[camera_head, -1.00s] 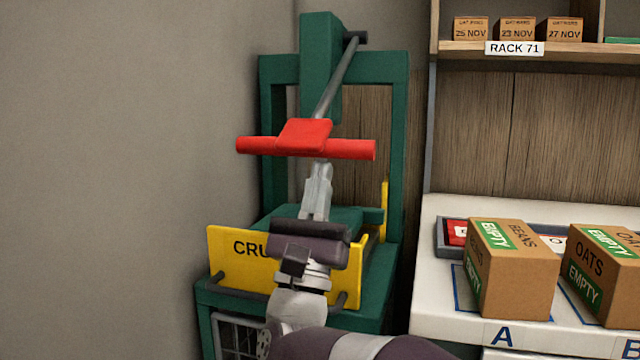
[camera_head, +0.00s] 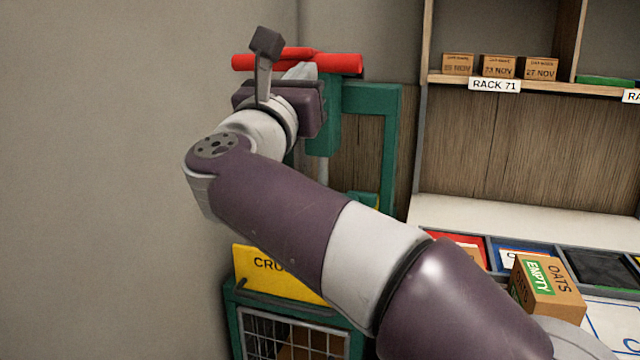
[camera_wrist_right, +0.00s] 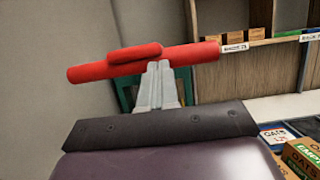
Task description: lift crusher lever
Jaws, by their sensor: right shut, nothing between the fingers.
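The crusher is a green frame (camera_head: 390,110) in the corner, with a yellow sign (camera_head: 262,265) low on its front. Its lever ends in a red crossbar handle (camera_head: 335,63), now high at the top of the frame. My right gripper (camera_head: 300,70) is shut, its fingers at the handle's middle, partly hidden behind my wrist. In the right wrist view the closed fingers (camera_wrist_right: 157,75) reach up to the underside of the red handle (camera_wrist_right: 195,54), apparently against it, with nothing between them. My arm hides most of the press and the lever rod. My left gripper is out of view.
A wall stands close on the left. A wooden rack (camera_head: 465,150) is at the right, with small dated boxes on its shelf. Below it, an "OATS" box (camera_head: 545,290) stands on the counter by several trays. A wire cage (camera_head: 290,338) is at the crusher's base.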

